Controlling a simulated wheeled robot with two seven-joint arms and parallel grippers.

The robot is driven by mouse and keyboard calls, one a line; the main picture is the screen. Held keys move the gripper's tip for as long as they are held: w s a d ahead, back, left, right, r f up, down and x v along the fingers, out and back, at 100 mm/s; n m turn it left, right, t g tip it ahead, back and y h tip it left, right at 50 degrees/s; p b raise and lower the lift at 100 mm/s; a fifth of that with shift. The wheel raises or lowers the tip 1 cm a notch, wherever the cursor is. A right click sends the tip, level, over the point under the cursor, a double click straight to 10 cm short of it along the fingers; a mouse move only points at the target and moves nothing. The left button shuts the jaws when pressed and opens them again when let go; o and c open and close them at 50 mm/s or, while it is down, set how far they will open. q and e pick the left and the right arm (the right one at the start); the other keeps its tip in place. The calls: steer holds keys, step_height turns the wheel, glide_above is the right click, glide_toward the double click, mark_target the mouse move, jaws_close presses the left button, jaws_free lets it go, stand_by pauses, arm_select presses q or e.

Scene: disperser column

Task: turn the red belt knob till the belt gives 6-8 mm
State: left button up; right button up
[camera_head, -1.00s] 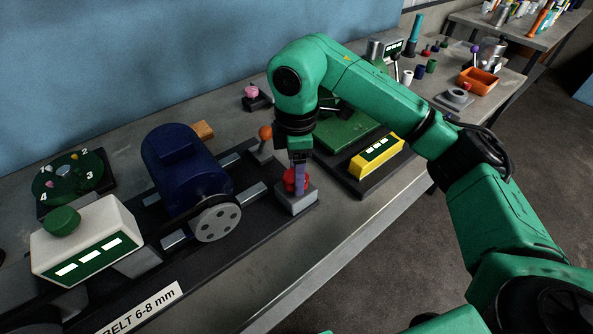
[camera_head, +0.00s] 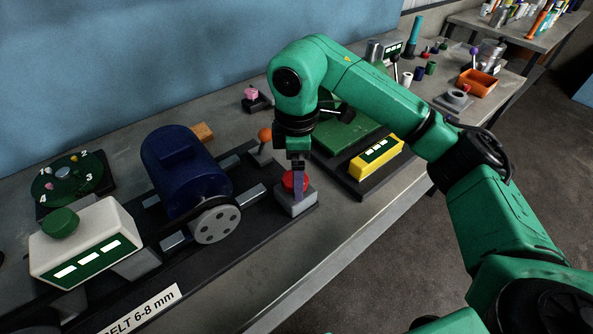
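The red belt knob (camera_head: 288,182) sits on a small grey block (camera_head: 296,203) to the right of the blue motor (camera_head: 185,168). My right gripper (camera_head: 298,190) points down at the knob, with a finger in front of it and red showing on both sides. The far finger is hidden, so I cannot tell whether it grips. A label (camera_head: 140,311) reads "BELT 6-8 mm". My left gripper is out of view.
An orange-topped lever (camera_head: 265,134) stands close behind the knob. A yellow box (camera_head: 377,157) with a display lies to its right on a dark base. A numbered green dial (camera_head: 67,178) is at the left. The bench front edge is clear.

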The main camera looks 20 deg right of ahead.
step_height(320, 180, up, 15)
steer(key=p, duration=0.2)
steer(key=shift+f, duration=0.2)
